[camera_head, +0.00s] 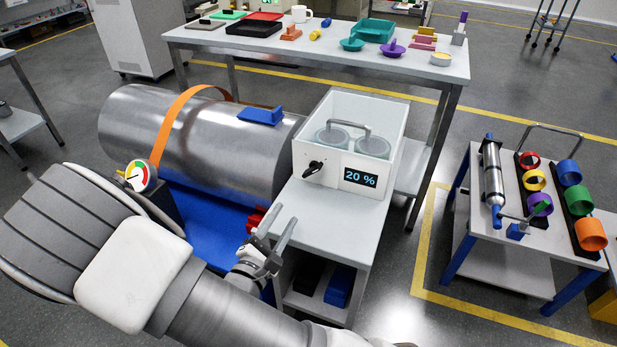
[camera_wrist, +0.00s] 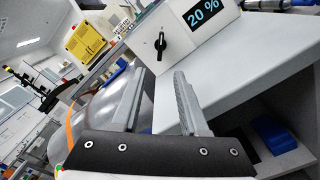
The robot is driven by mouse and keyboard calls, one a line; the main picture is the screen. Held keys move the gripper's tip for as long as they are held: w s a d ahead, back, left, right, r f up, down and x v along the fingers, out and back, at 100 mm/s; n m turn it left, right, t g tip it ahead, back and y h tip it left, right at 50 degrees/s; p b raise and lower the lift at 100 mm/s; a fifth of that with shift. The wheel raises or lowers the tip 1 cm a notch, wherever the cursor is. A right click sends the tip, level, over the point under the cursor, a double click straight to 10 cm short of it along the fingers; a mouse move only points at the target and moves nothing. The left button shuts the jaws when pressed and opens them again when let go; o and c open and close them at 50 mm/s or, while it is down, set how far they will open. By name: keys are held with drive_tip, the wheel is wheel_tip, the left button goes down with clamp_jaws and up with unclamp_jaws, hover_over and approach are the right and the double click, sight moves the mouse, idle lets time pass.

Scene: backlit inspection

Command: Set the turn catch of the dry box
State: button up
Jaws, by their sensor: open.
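The dry box (camera_head: 298,151) is a white box on a small grey table, with round grey-lidded containers and a grey handle visible inside. Its front carries a black turn catch (camera_head: 313,169) and a display reading 20 % (camera_head: 360,178). In the wrist view the catch (camera_wrist: 160,44) sits on the white front (camera_wrist: 172,22), its lever tilted slightly from upright, with the display to its right. My gripper (camera_head: 280,218) is open and empty, in front of and below the box's left front corner. In the wrist view its two fingers (camera_wrist: 159,74) point toward the catch, apart from it.
A large metal cylinder (camera_head: 220,140) with an orange strap (camera_head: 172,122) lies close left of the box. A dial gauge (camera_head: 138,175) stands near my arm. The table top (camera_head: 335,222) before the box is clear. A cart (camera_head: 515,250) with coloured rings stands right.

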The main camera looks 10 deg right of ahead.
sight(311, 173)
drive_tip(key=b+x, duration=0.3)
drive_tip(key=x, duration=1.2)
drive_tip(key=shift+w+d, duration=0.1)
drive_tip(key=shift+d, duration=0.15)
clamp_jaws()
